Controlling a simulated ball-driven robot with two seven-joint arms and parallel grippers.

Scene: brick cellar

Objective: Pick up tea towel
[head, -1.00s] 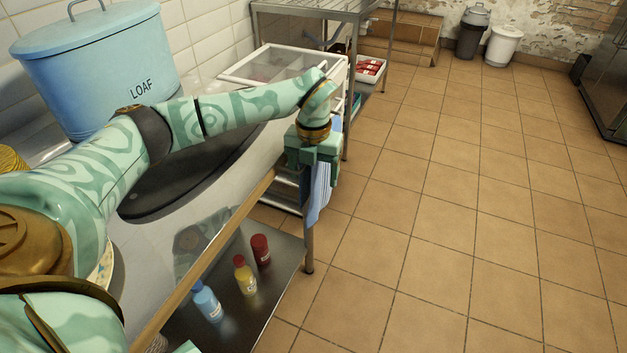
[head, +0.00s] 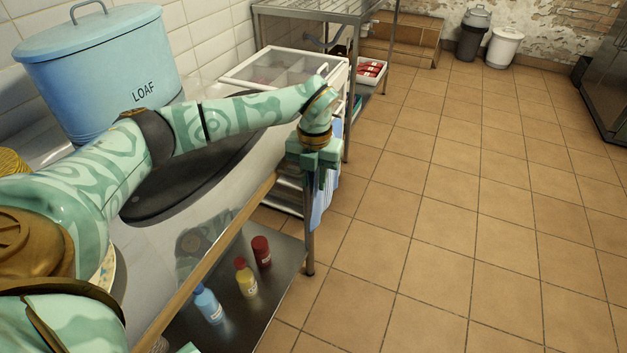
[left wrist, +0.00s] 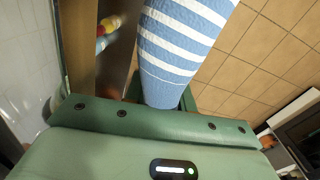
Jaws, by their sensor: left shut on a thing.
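The tea towel (head: 320,205) is blue with white stripes and hangs down by the end of the counter's wooden front rail. It also shows large in the left wrist view (left wrist: 183,45). My left gripper (head: 316,178) points down at the counter's right corner and is shut on the towel near its top. The gripper hides the upper part of the towel in the head view. I cannot tell whether the towel still touches the rail.
The wooden rail (head: 220,245) runs along the counter edge. Bottles, including a blue one (head: 208,304), stand on the shelf (head: 275,272) below. A blue LOAF bin (head: 100,75) stands behind my arm. Tiled floor (head: 440,220) to the right is clear.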

